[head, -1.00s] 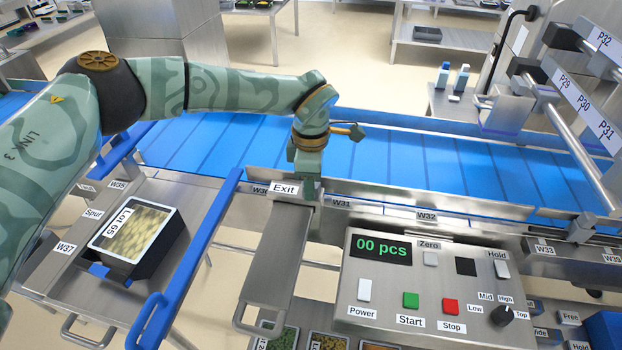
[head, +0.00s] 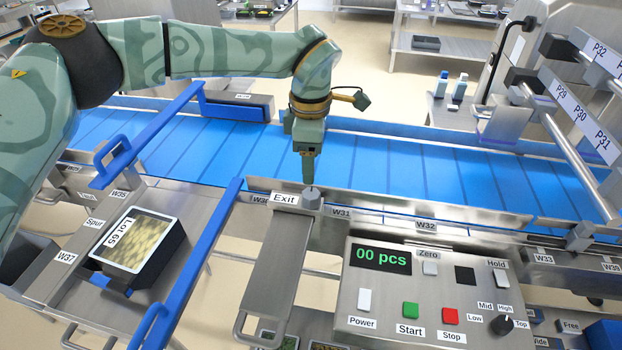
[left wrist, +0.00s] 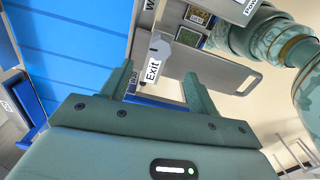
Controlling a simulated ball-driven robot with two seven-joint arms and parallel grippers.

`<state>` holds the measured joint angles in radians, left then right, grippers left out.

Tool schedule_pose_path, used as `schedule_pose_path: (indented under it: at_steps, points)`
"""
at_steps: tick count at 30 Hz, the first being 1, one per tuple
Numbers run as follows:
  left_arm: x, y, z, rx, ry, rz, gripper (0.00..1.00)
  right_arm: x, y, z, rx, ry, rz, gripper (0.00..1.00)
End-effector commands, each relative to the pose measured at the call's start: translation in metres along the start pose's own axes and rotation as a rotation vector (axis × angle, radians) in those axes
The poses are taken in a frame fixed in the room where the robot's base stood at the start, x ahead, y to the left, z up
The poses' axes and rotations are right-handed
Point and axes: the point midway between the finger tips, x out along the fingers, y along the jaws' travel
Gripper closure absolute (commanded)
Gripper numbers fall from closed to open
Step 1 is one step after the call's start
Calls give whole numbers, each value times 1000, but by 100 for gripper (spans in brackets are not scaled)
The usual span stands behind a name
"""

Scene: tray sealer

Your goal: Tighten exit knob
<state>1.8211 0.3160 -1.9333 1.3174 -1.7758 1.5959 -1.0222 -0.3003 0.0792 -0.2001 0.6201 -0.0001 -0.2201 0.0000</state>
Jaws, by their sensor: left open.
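The exit knob (head: 312,198) is a small grey knob on the metal rail, just right of the "Exit" label (head: 284,198) in the head view. In the left wrist view the knob (left wrist: 160,48) shows beyond the fingertips, next to the same label. My left gripper (head: 308,181) points down just above the knob, apart from it as far as I can tell. In the left wrist view my left gripper (left wrist: 159,70) has its two fingers spread with nothing held between them. My right gripper is in neither view.
The blue conveyor belt (head: 230,150) runs behind the knob. The control panel (head: 385,300) with several buttons stands at front right. A blue guide bar (head: 205,250) and a black tray (head: 160,262) marked Lot 65 lie to the left. Metal chute (head: 270,270) extends toward me.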

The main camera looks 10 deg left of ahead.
Motion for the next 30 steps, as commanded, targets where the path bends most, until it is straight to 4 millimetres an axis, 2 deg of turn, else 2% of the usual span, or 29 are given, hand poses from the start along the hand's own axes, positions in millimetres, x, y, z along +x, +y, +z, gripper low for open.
schedule_pose_path:
  at_steps: [1,3,9,14,23,26,30]
  points:
    - [-16,1,0,-1,-1,4,40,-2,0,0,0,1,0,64]
    - [-33,1,0,0,-1,5,40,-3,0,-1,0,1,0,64]
    - [-66,1,0,-1,-1,3,40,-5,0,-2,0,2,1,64]
    - [-75,0,0,1,-1,1,40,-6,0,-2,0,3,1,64]
    - [-76,0,0,0,-1,1,40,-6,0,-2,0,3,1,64]
    - [-88,-1,0,0,-1,5,40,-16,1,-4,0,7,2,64]
    - [-122,-3,0,0,-2,15,40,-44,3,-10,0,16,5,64]
